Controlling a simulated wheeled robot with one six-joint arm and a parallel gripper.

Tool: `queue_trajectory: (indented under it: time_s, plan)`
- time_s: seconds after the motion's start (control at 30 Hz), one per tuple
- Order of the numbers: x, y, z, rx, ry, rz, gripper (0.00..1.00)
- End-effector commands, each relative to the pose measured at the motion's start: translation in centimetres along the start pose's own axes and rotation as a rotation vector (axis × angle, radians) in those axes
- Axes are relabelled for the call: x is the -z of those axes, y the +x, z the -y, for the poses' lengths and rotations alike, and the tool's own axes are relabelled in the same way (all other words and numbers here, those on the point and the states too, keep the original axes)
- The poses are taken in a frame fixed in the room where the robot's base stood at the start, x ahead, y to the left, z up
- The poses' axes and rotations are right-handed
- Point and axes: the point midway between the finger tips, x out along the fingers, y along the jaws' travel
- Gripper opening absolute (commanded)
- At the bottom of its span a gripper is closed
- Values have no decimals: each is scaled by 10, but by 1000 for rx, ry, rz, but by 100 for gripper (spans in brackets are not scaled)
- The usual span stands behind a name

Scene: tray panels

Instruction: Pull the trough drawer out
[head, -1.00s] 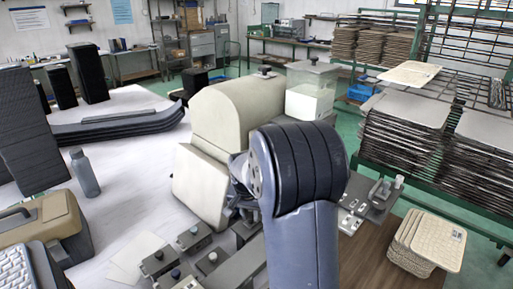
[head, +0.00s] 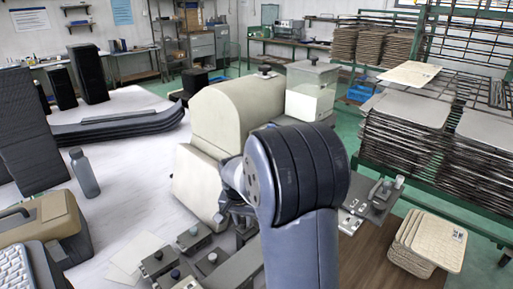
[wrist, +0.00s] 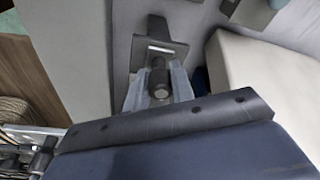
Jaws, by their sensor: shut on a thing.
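My gripper (wrist: 158,88) is in the middle of the wrist view. Its two pale fingers are closed around a dark, round-ended handle (wrist: 160,76). A grey plate (wrist: 170,47) lies just beyond the handle. In the head view my gripper (head: 238,215) is low in front of the cream, round-topped machine (head: 237,112), largely behind my dark arm. The body of the trough drawer is mostly hidden, and I cannot tell how far out it stands.
Small grey control boxes (head: 194,238) stand left of my gripper. A clear-sided bin (head: 311,92) stands behind. A grey bottle (head: 84,174) and a tan case (head: 45,228) are at the left. Stacked woven pads (head: 428,243) lie on the brown wooden surface at right.

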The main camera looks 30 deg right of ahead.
Motion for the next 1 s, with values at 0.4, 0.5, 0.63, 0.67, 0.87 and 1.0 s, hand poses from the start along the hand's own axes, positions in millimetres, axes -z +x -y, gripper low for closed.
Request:
queue_trajectory:
  time_s: [0.4, 0.5, 0.63, 0.67, 0.87, 1.0]
  plan:
    - [-18, -4, 11, 2, -2, -2, 9]
    - [-22, -5, 14, 2, -2, -2, 9]
    - [-27, -6, 17, 2, -2, -2, 9]
    - [-28, -6, 18, 1, -2, -2, 9]
    - [-32, -7, 19, 1, -1, -2, 9]
    - [-32, -7, 19, 1, -1, -2, 9]
